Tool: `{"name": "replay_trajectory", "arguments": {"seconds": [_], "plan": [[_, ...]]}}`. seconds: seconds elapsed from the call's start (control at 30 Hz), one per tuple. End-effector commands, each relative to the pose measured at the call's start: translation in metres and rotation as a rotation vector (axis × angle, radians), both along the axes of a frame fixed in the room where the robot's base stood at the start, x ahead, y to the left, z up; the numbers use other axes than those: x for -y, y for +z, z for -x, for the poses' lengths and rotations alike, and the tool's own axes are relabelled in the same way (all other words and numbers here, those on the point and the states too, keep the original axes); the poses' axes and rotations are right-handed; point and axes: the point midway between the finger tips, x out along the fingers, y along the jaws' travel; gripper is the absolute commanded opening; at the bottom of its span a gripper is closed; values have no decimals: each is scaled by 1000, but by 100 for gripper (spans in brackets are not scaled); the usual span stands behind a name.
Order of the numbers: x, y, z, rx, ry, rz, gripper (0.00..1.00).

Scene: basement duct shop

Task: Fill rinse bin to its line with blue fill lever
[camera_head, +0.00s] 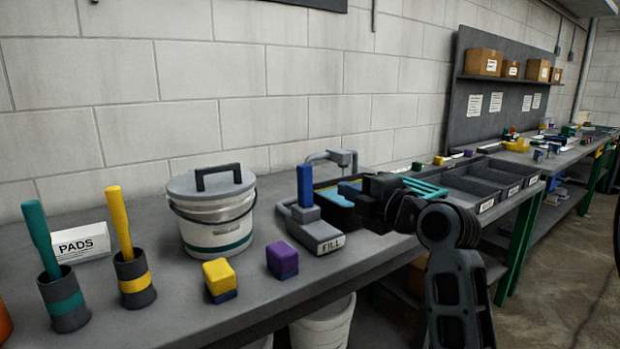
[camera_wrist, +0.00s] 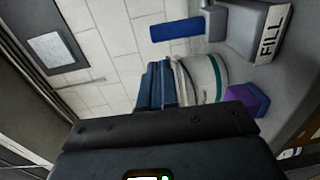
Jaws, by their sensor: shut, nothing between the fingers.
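The blue fill lever (camera_head: 305,186) stands upright on its grey base marked FILL (camera_head: 318,236). In the wrist view the lever (camera_wrist: 177,29) lies across the top, beside the base (camera_wrist: 240,28). The dark rinse bin (camera_head: 340,217) stands behind and right of the base, under a grey spout (camera_head: 343,157). Blue shows inside the bin; my gripper hides part of it, and I cannot read the level against a line. My gripper (camera_head: 347,189) is shut and empty, right of the lever and apart from it. Its closed fingers (camera_wrist: 160,86) show in the wrist view.
A lidded white bucket (camera_head: 213,222) stands left of the lever. Purple (camera_head: 282,259) and yellow (camera_head: 220,279) blocks sit near the bench's front edge. Grey trays (camera_head: 478,188) lie right.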

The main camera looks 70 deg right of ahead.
Motion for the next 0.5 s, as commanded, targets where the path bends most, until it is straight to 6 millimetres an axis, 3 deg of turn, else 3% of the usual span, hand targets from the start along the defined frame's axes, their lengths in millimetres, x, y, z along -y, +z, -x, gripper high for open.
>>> {"name": "replay_trajectory", "arguments": {"seconds": [0.5], "plan": [[50, -2, -83, -1, 3, -2, 0]]}}
